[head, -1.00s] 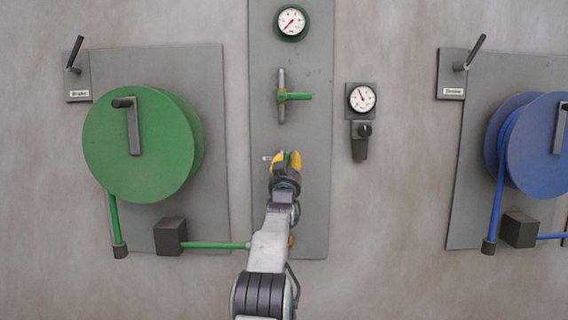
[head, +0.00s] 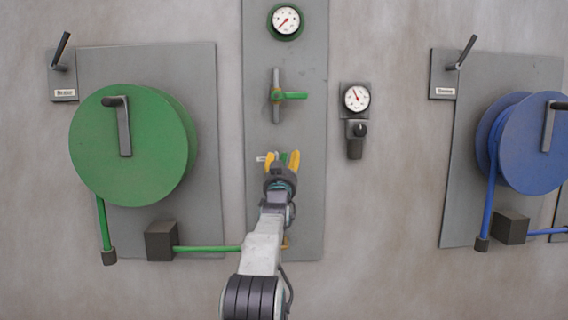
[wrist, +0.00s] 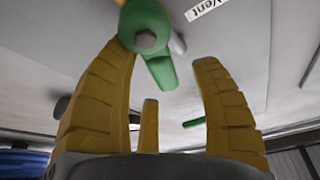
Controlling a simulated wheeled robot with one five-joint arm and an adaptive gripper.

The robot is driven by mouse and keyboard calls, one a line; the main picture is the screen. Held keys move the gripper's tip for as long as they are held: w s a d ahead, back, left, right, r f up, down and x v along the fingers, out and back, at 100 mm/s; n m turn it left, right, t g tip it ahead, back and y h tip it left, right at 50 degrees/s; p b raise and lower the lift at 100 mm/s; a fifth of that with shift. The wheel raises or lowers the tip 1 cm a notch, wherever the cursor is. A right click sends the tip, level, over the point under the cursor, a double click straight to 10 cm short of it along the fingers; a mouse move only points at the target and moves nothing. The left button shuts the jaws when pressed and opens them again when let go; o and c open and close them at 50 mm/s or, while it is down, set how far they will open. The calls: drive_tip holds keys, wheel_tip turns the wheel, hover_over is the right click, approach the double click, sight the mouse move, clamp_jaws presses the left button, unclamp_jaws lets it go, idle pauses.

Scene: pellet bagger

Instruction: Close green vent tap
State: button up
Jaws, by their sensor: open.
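The green vent tap (wrist: 147,28) shows at the top of the wrist view, with a round bolted hub and a short lever (wrist: 163,72) angled down and slightly right. A small "Vent" label (wrist: 207,8) is beside it. My gripper (wrist: 165,50) is open, with one yellow finger on each side of the lever; I cannot tell whether either touches it. In the head view my gripper (head: 282,157) is at the middle of the grey panel, and only a sliver of green shows between its fingers. The rest of the tap is hidden there.
Above my gripper is another green-handled valve (head: 290,95), its handle horizontal, below a green-rimmed gauge (head: 285,20). A green reel (head: 130,145) stands left, a blue reel (head: 535,145) right. A small gauge box (head: 356,98) is right of the panel.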

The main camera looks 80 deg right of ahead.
drive_tip(key=shift+s+a, duration=0.1)
drive_tip(key=v, duration=1.1)
drive_tip(key=shift+a+f, duration=0.2)
drive_tip(key=shift+a, duration=0.15)
idle(0.4)
